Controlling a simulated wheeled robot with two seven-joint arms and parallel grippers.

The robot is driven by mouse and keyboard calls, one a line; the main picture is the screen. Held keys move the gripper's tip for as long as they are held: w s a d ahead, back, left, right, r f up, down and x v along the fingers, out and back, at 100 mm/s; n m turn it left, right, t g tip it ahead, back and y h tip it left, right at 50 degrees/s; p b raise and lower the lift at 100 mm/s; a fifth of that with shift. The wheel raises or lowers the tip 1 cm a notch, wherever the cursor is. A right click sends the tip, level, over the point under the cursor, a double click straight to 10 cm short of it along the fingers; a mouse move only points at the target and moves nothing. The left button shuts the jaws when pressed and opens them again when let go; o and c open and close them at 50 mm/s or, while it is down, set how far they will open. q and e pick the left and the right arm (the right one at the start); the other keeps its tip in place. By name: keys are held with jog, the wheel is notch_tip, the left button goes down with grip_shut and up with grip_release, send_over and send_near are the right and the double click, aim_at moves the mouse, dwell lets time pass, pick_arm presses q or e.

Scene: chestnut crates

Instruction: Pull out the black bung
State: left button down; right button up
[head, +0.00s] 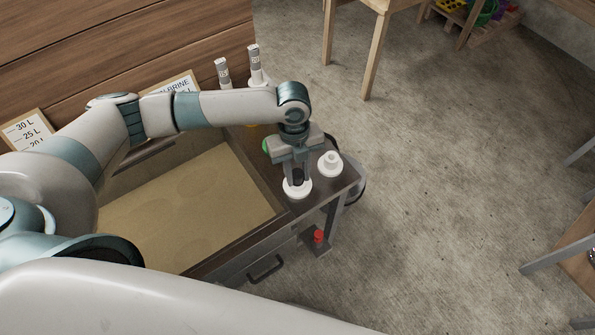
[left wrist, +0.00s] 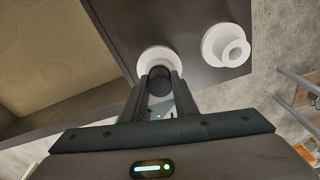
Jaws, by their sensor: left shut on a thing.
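The black bung (head: 297,176) shows dark between the fingers of my left gripper (head: 297,181). It stands at the middle of a white round fitting (head: 297,191) near the front right corner of the bench. In the left wrist view, the fingers of my left gripper (left wrist: 160,92) are shut on the dark bung (left wrist: 160,76), with the white flange (left wrist: 157,57) around and beyond it. I cannot tell whether the bung is still seated in the fitting. My right gripper is not in view.
A second white fitting with a raised neck (head: 330,162) stands to the right, close to the gripper; it also shows in the left wrist view (left wrist: 228,46). A basin of tan liquid (head: 180,215) lies left. Two white bottles (head: 255,65) and signs stand behind. A red thing (head: 319,236) sits lower.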

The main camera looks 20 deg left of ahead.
pick_arm(q)
jog(key=c, duration=1.3)
grip_release()
jog(key=shift+f, duration=0.1)
jog(key=shift+c, duration=0.2)
notch_tip(320, 180, up, 17)
jog(key=w+a+b, duration=0.1)
jog(key=b, duration=0.3)
jog(key=shift+w+a, duration=0.15)
jog(key=shift+w, duration=0.15)
jog(key=shift+s, duration=0.1)
